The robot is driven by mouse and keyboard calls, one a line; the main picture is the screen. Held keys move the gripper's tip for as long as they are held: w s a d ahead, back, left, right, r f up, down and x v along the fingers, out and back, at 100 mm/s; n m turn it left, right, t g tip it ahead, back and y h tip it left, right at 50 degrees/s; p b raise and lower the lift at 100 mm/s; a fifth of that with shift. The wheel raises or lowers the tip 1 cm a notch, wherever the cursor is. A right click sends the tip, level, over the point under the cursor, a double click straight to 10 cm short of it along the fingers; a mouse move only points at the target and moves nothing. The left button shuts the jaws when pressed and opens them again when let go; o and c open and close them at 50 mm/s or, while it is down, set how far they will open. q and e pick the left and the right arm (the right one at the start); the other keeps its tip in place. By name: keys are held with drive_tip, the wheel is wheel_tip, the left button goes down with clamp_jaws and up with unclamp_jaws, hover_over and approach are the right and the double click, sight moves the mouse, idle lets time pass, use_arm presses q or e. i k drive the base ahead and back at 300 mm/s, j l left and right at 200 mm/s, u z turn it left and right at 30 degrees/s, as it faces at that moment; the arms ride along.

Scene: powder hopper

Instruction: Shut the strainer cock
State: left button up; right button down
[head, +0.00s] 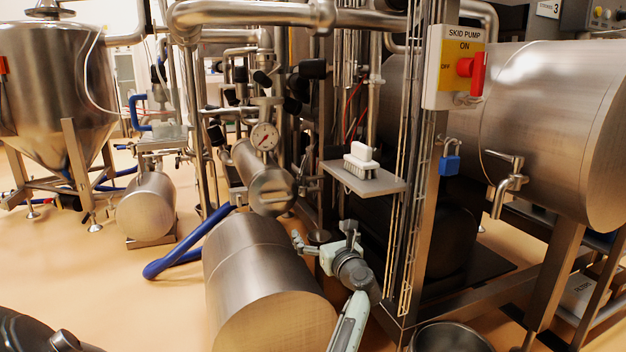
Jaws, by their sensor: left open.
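My left gripper (323,240) is open, with its fingers spread and pointing away from me, in the lower middle of the head view. I see nothing held between them. Beyond and above it is a steel horizontal cylinder with a round end cap (270,190), which looks like the strainer. A dial gauge (264,136) stands above it. Small fittings (304,180) are just right of the cap; I cannot tell whether one is the strainer cock or how its handle lies. A tap with a lever (509,182) is on the large tank at the right. My right gripper is not in view.
A large steel cylinder (260,265) lies close left of my left gripper. A shelf (368,182) with a white brush (361,156) juts out above it. A steel post (425,210) with a pump switch box (455,67) and blue padlock (450,163) stands right. Open floor is at left.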

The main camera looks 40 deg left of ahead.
sight(303, 179)
drive_tip(key=i+j, duration=0.95)
drive_tip(key=j, duration=0.15)
